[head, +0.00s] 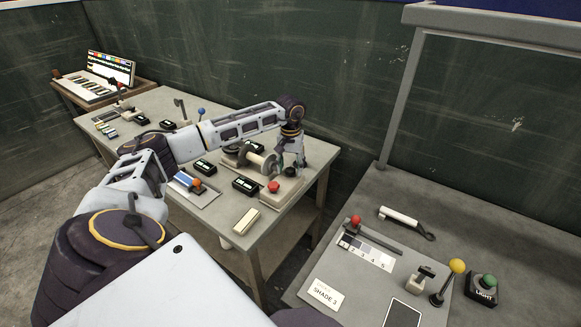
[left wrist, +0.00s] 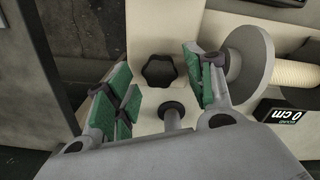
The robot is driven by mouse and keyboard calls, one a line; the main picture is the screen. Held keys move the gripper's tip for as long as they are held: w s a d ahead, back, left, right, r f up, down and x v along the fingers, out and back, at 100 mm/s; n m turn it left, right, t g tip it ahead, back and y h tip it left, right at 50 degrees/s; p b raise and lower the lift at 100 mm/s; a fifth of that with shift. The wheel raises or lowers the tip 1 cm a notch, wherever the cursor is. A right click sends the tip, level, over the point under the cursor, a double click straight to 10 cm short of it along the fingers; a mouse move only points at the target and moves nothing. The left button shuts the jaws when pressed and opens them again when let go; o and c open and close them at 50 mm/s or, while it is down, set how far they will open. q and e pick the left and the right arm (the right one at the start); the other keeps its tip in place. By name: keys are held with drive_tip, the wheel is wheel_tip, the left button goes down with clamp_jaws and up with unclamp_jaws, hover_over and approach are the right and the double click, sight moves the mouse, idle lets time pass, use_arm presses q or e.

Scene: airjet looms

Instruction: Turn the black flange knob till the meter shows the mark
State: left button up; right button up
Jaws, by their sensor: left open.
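The black flange knob (left wrist: 159,70), lobed and dark, sits on a beige housing (left wrist: 150,30) in the left wrist view. In the head view, the dark knob (head: 290,171) is small, below my left gripper (head: 291,160). My left gripper (left wrist: 158,72) is open, with a green-padded finger on each side of the knob in the picture; I cannot tell whether they touch it. A spool with a grey disc (left wrist: 247,65) and pale roll lies beside the right finger. My right gripper is not in view.
A red knob (head: 273,187) stands in front of the gripper on the same unit. Several black displays, such as one display (head: 245,185), and levers crowd the table (head: 240,237). A second bench (head: 450,205) with a shade panel stands at right.

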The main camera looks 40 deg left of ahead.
use_arm(q)
drive_tip(key=shift+r+p, duration=1.6)
drive_tip(key=shift+r, duration=1.25)
wheel_tip(320, 180, up, 12)
